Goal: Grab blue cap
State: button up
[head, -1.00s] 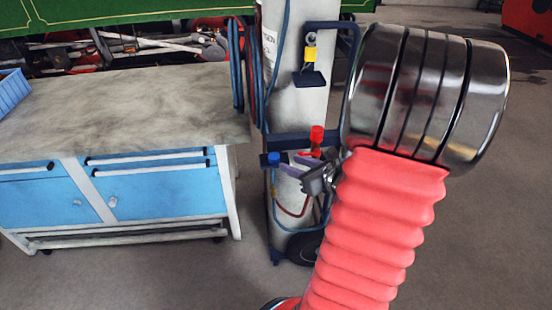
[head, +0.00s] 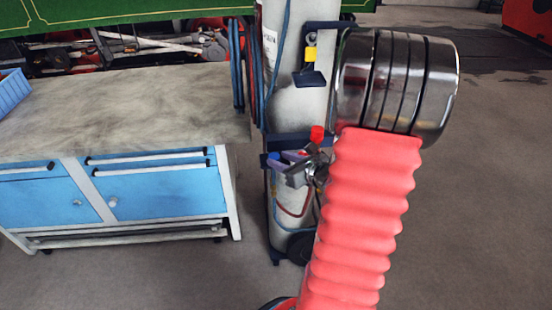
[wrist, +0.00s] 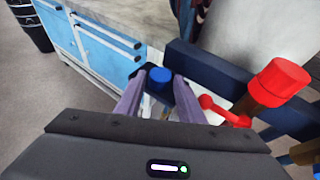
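The blue cap (wrist: 160,77) sits on the dark blue frame of the gas-bottle trolley in the wrist view. It also shows in the head view (head: 274,158), at the trolley's left side. My gripper (wrist: 159,84) is open, with its two purple fingers apart. The cap appears between the fingertips in the wrist view, with gaps on both sides. Whether the cap is inside the fingers or just beyond their tips I cannot tell. In the head view my gripper (head: 288,160) is right beside the cap, partly overlapping it.
A red cap with a red lever (wrist: 280,80) stands close to the right of my gripper. The grey gas bottle (head: 300,105) rises behind it. A workbench with blue drawers (head: 160,187) stands on the left. Open floor (head: 470,190) lies to the right.

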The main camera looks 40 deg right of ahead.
jog(key=shift+x, duration=0.8)
jog(key=shift+c, duration=0.4)
jog(key=c, duration=0.6)
